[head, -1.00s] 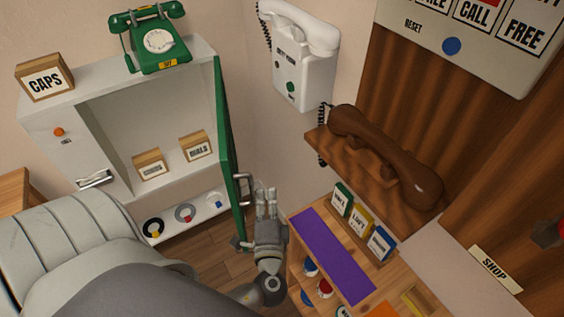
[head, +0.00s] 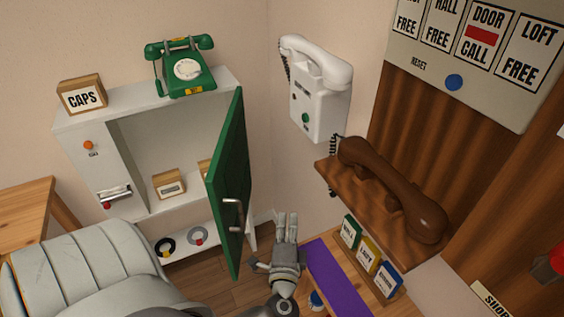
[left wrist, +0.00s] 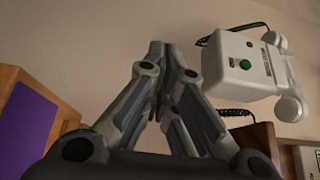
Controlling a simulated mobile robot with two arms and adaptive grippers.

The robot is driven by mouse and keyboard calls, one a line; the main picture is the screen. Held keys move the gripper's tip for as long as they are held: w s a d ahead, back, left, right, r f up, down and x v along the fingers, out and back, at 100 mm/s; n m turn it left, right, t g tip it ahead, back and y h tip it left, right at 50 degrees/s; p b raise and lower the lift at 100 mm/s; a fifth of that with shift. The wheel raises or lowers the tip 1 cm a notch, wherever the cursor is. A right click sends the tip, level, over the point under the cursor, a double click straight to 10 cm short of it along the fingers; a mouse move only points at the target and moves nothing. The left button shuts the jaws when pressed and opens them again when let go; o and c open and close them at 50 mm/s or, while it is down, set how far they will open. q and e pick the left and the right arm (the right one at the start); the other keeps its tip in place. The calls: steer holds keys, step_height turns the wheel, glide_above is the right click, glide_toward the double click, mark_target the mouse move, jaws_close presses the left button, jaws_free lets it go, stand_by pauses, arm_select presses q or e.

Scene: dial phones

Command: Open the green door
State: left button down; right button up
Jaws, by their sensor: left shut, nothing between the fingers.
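The green door (head: 230,185) of the white cabinet (head: 160,135) stands partly open. It is hinged at the cabinet's right side, with its free edge swung out toward me. Its silver handle (head: 232,215) is on the outer face. My left gripper (head: 287,218) is to the right of the door and apart from the handle. Its fingers are shut and empty; the fingertips also meet in the left wrist view (left wrist: 157,50). The door hides the right part of the cabinet's inside. My right gripper is not in view.
A white wall phone (head: 318,95) and a brown handset (head: 390,185) on a shelf are right of the gripper. A counter with a purple strip (head: 335,275) is close on its right.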

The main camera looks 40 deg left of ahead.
arm_select(q)
steer(key=s+a+b+v, duration=0.1)
steer(key=b+v, duration=0.2)
steer(key=v, duration=0.7)
steer(key=s+d+f+g+h, duration=0.1)
steer(key=s+f+g+h, duration=0.25)
steer(key=f, duration=1.25)
steer(key=s+d+f+g+h, duration=0.1)
steer(key=s+f+g+h, duration=0.25)
steer(key=f, duration=1.35)
steer(key=s+d+f+n+g+h, duration=0.1)
steer(key=s+f+n+g+h, duration=0.3)
steer(key=s+f, duration=1.3)
steer(key=shift+s+d+n+g, duration=0.25)
steer(key=shift+s+n+g, duration=0.85)
steer(key=shift+n, duration=0.9)
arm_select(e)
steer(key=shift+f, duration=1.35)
